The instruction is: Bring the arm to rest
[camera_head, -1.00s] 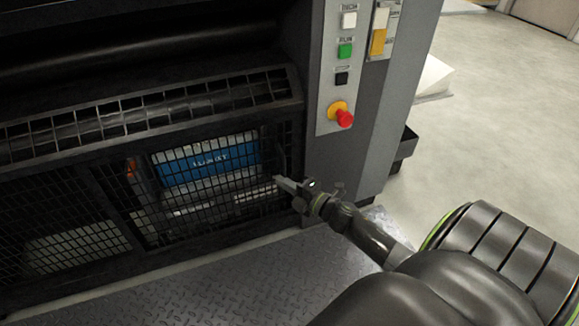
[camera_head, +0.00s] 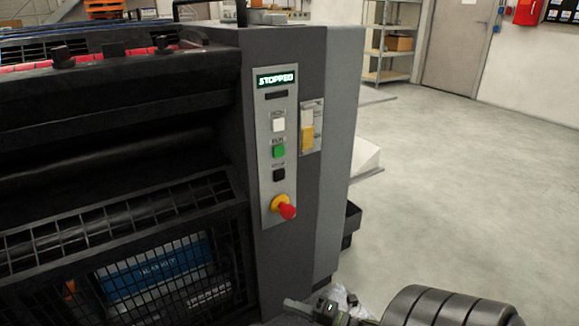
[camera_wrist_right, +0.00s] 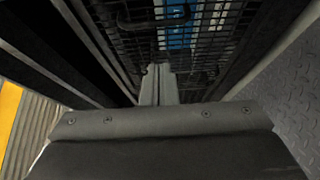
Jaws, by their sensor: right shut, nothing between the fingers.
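My right gripper (camera_head: 300,306) shows at the bottom edge of the head view, low in front of the printing machine (camera_head: 340,130). Its forearm runs off to the lower right and is partly cut off by the frame. In the right wrist view, the fingers of this gripper (camera_wrist_right: 158,85) are together and hold nothing. They point toward the mesh guard (camera_wrist_right: 215,50) of the machine and its dark handle. I cannot tell whether the fingertips touch the guard. My left gripper is in neither view.
The control panel (camera_head: 278,150) reads STOPPED and carries white, green and black buttons and a red emergency knob (camera_head: 287,211). A blue unit (camera_head: 150,270) sits behind the mesh. Open floor (camera_head: 450,180) lies to the right, with a shelf (camera_head: 390,40) and door behind.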

